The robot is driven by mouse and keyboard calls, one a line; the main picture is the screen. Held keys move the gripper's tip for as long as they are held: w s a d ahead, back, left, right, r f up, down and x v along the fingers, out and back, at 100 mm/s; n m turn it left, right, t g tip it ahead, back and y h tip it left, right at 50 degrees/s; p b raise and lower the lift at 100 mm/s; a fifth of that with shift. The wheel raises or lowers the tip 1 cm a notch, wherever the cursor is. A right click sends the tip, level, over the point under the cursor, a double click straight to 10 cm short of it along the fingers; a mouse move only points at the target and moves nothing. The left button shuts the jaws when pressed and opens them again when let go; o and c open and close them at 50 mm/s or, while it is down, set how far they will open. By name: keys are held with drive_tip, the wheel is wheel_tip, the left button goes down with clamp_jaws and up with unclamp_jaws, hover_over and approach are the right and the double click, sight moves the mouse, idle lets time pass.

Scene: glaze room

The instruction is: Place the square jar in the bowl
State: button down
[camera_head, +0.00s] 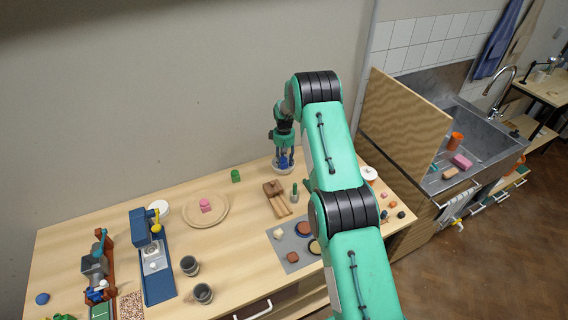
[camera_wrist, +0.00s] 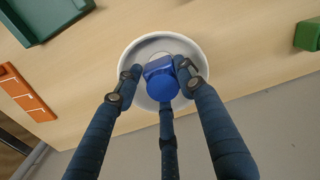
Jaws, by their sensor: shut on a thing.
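The square jar (camera_wrist: 161,80) is blue with a round lid, and in the wrist view it sits between my fingers. My gripper (camera_wrist: 160,78) is shut on it. The white bowl (camera_wrist: 141,52) is round and lies directly below the jar in the wrist view. In the head view my gripper (camera_head: 284,155) points down over the bowl (camera_head: 276,169) at the back of the table, and the blue jar (camera_head: 283,162) shows within the bowl's outline. I cannot tell whether the jar touches the bowl's floor.
A green block (camera_head: 235,175) stands left of the bowl. A wooden tool (camera_head: 276,198) and a round board with a pink piece (camera_head: 205,205) lie in front and left. A green tray (camera_wrist: 40,18) and an orange block (camera_wrist: 26,92) show near the bowl. A plywood panel (camera_head: 400,125) stands right.

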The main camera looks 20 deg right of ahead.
sight(284, 159)
drive_tip(key=shift+s+f, duration=0.1)
drive_tip(key=shift+f, duration=0.75)
drive_tip(key=c, duration=1.4)
unclamp_jaws()
drive_tip(key=shift+f, duration=0.1)
drive_tip(key=shift+o, duration=0.2)
drive_tip(key=shift+f, duration=0.1)
drive_tip(key=shift+r, duration=0.2)
drive_tip(key=shift+r+b, duration=0.6)
drive_tip(key=shift+r, duration=5.4)
drive_tip(key=shift+r, duration=0.15)
